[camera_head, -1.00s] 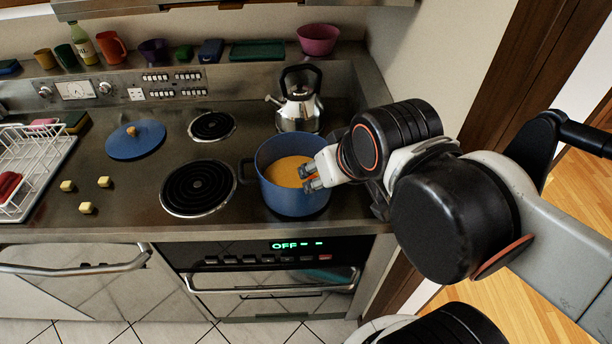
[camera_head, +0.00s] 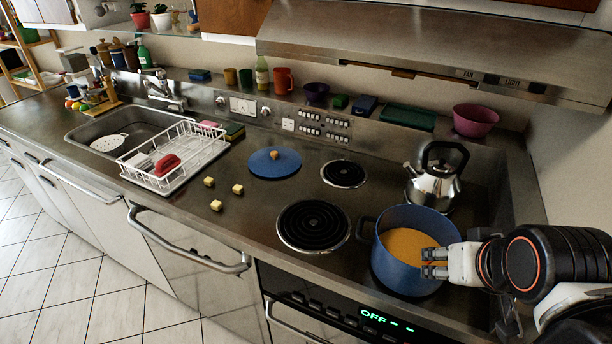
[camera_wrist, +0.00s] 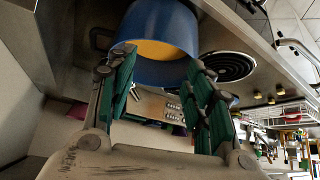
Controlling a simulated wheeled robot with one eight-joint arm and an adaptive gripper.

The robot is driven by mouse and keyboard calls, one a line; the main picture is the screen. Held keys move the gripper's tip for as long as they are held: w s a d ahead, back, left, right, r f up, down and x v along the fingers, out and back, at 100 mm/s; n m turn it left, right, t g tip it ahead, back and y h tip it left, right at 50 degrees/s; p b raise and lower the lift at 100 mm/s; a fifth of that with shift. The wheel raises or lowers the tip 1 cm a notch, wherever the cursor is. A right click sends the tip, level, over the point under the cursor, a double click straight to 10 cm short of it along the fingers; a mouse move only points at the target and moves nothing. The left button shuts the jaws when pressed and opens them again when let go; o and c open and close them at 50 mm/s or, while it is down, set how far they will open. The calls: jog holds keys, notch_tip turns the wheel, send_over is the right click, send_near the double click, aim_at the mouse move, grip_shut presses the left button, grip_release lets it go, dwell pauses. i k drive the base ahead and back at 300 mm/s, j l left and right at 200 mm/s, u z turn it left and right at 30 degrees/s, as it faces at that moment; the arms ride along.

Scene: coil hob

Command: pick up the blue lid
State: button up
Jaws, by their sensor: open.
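The blue lid (camera_head: 274,163) lies flat on the steel stovetop, left of the coils, with a small orange-brown knob (camera_head: 273,154) on top. My gripper (camera_head: 432,263) is open and empty, at the right, in front of or over the blue pot (camera_head: 405,280); I cannot tell how near it is to the pot wall. The gripper is well to the right of the lid. In the wrist view, the open green-padded fingers (camera_wrist: 160,95) point toward the blue pot (camera_wrist: 158,25).
The pot holds orange contents. A kettle (camera_head: 435,178) stands behind it. Two coil burners, a large one (camera_head: 313,226) and a small one (camera_head: 344,173), lie between pot and lid. Yellow cubes (camera_head: 216,205) and a white dish rack (camera_head: 190,158) are near the lid. The range hood (camera_head: 430,60) overhangs the back.

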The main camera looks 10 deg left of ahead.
aim_at(270, 162)
jog(key=i+j, duration=0.1)
jog(key=j, duration=0.25)
jog(key=i+j, duration=0.15)
jog(key=j, duration=0.2)
jog(key=i+j, duration=0.1)
jog(key=j, duration=0.2)
jog(key=i+j+u, duration=0.1)
jog(key=j, duration=0.25)
jog(key=i+j, duration=0.15)
jog(key=j, duration=0.2)
jog(key=i+j, duration=0.1)
jog(key=j, duration=0.3)
jog(key=i+j, duration=0.15)
jog(key=j, duration=0.2)
jog(key=i+j+z, duration=0.1)
jog(key=j, duration=0.3)
jog(key=i+j, duration=0.1)
jog(key=j, duration=0.25)
jog(key=u, duration=0.2)
jog(key=i+l, duration=0.05)
